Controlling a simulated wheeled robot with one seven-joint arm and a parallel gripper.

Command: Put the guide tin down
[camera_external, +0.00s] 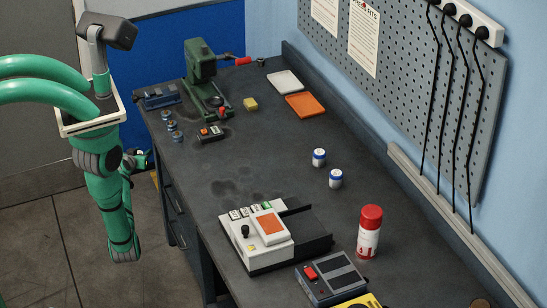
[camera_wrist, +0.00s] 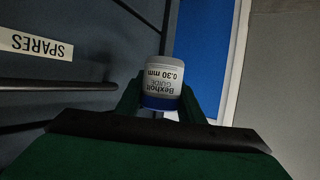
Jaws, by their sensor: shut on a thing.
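The guide tin (camera_wrist: 162,80) is a small white tin with a blue band, its label reading "Bexholt GUIDE 0.30 mm" upside down in the wrist view. My gripper (camera_wrist: 161,98) is shut on it, one green finger on each side. In the external view my gripper (camera_external: 142,160) is off the left side of the bench, beside its drawer front and below the top. The tin cannot be made out there.
The dark bench (camera_external: 255,150) has bare room in its middle. Two white-and-blue tins (camera_external: 319,157) (camera_external: 335,179) stand toward the wall. A white machine (camera_external: 256,240), a red-capped can (camera_external: 369,232), a green press (camera_external: 203,75), an orange tray (camera_external: 305,105) and a white tray (camera_external: 285,82) stand around.

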